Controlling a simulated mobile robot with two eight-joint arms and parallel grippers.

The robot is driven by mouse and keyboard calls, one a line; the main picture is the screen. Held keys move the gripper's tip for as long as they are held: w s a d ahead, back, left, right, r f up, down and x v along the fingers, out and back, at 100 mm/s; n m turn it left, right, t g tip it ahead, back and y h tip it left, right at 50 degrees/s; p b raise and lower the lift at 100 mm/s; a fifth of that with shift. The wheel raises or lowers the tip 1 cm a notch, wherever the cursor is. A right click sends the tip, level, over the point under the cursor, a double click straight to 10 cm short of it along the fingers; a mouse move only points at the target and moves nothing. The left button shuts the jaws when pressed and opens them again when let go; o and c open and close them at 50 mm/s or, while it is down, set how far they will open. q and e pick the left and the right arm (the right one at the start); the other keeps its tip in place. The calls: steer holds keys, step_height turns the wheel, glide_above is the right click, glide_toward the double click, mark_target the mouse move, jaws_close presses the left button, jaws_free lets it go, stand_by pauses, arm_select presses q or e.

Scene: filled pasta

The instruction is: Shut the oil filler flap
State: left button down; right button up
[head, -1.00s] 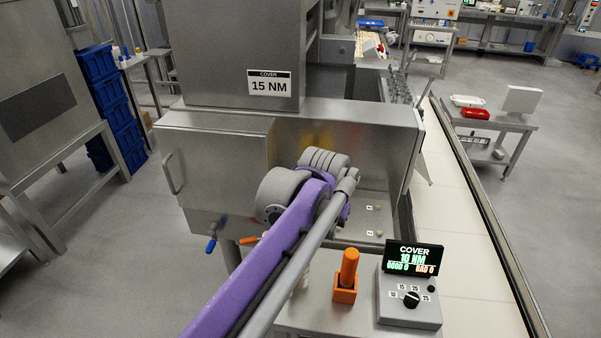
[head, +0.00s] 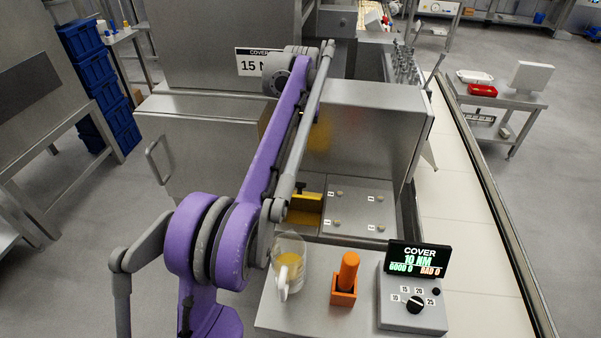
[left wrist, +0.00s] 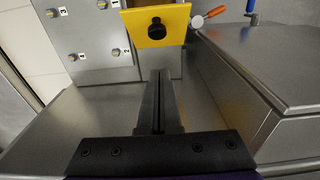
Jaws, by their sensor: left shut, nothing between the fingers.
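The oil filler flap (head: 309,199) is a yellow plate with a black knob, beside the numbered bolt plate. Below it in the head view is a dark amber area, partly covered by my arm. In the left wrist view the flap (left wrist: 150,30) stands near the top centre, its knob facing the camera. I cannot tell its exact tilt. My left gripper (left wrist: 160,75) is shut and empty, its fingers pointing towards the flap, just short of its lower edge in the picture. In the head view that gripper is hidden behind my arm and the machine. My right gripper is in neither current view.
A clear jug of yellow liquid (head: 289,262), an orange-handled tool in its holder (head: 345,285) and a control box (head: 412,310) stand on the front shelf. The bolt plate (head: 352,208) lies beside the flap. Steel housing walls (left wrist: 262,60) flank the gripper.

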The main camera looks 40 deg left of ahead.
mark_target(301, 189)
arm_select(q)
steer(key=f, duration=0.5)
steer(key=s+f, duration=0.1)
steer(key=f, duration=0.1)
steer(key=shift+s+d+f+b, duration=0.1)
steer(key=shift+d+f+b, duration=0.1)
steer(key=shift+d+b, duration=0.15)
steer(key=shift+s+d+f, duration=0.2)
steer(key=shift+s+f, duration=0.15)
steer(key=shift+f, duration=0.1)
steer(key=shift+s, duration=0.1)
